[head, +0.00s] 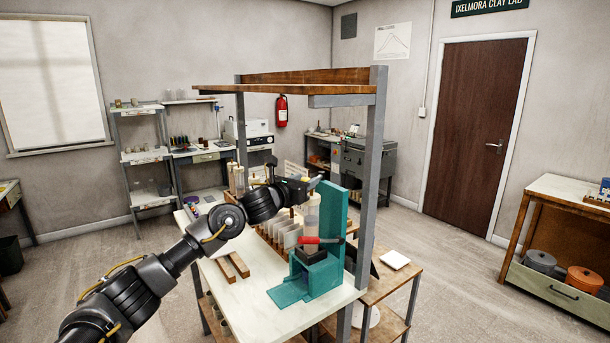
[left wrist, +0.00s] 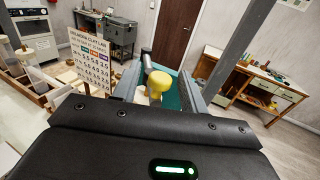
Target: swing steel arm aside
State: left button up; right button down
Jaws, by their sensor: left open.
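A teal stand (head: 333,222) is on the white-topped bench, with a clear cylinder (head: 311,212) and a red-handled lever (head: 318,240) at its front. My left gripper (head: 312,184) is at the top of the stand, above the cylinder. In the left wrist view its two grey fingers (left wrist: 160,92) are apart, with a yellow knob (left wrist: 159,82) showing between them. I cannot tell whether the fingers touch the knob. A short grey bar (left wrist: 147,62) shows beyond the knob; I cannot tell whether it is the steel arm. My right gripper is out of view.
A grey post (head: 370,175) of the bench frame rises close to the right of the stand, under a wooden shelf (head: 300,78). Wooden bars (head: 232,266) and white cups (head: 284,234) are to the left. A printed card (left wrist: 84,62) stands left of the fingers.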

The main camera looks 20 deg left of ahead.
pick_arm(q)
jog(key=shift+w+d, duration=0.2)
jog(key=shift+w, duration=0.35)
jog(key=shift+a, duration=0.1)
grip_shut()
